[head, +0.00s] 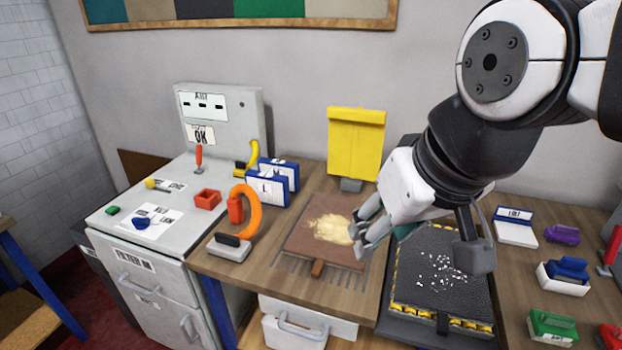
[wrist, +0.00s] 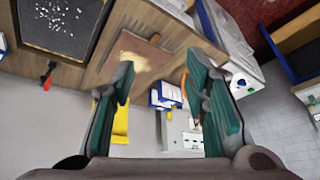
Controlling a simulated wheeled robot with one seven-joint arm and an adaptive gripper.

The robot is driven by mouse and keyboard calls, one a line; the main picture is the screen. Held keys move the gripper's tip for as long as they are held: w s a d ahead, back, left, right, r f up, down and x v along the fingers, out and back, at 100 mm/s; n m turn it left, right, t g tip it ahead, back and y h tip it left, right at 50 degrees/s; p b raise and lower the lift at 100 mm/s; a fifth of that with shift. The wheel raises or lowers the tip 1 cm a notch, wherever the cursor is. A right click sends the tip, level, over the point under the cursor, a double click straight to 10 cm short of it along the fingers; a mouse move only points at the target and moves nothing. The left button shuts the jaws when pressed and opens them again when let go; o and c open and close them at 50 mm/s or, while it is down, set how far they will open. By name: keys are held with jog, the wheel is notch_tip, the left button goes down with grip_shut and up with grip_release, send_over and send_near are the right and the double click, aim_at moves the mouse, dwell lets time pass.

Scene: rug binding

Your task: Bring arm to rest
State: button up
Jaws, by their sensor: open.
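My gripper (head: 372,228) hangs above the bench, between the brown board and the black tray in the head view. In the wrist view its two green-padded fingers (wrist: 165,98) are spread wide, with nothing held between them. My arm reaches in from the upper right and is bent at the wrist. The gripper hides part of the tray's back left corner and some of the bench behind it.
Below lie a brown board (head: 300,240) with a pale patch and a black tray (head: 395,295) with white bits. A yellow panel (head: 355,145) stands behind. Left are an orange clamp (head: 250,205) and grey cabinet (head: 150,265). Coloured blocks sit right, including a green one (head: 553,325).

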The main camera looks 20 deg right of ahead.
jog(key=shift+s+d, duration=0.15)
jog(key=shift+s, duration=0.55)
